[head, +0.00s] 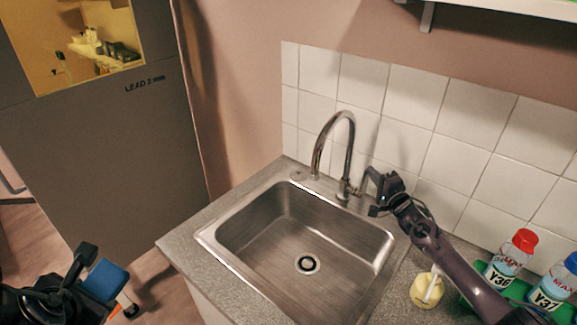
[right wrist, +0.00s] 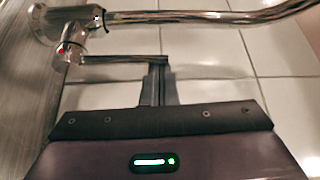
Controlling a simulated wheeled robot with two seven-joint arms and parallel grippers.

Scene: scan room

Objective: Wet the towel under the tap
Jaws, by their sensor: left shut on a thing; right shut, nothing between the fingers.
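The chrome tap (head: 349,135) arches over the steel sink (head: 240,262); I see no water coming from its spout. Its lever (right wrist: 110,60) ends at the fingertips of my right gripper (right wrist: 158,85), which is shut with nothing between the fingers. I cannot tell whether they touch. In the head view my right gripper (head: 370,185) is just right of the tap's base. My left gripper (head: 90,270) is at the lower left, outside the sink, shut on a blue piece that looks like the towel (head: 107,279). Part of it is hidden by the gripper.
The sink basin is empty, with its drain (head: 307,264) clear. On the counter at right are a yellow round item (head: 427,290) and bottles with red caps (head: 508,258) in a green tray. A tiled wall (head: 450,150) stands behind the tap. A shelf (head: 500,8) hangs above.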

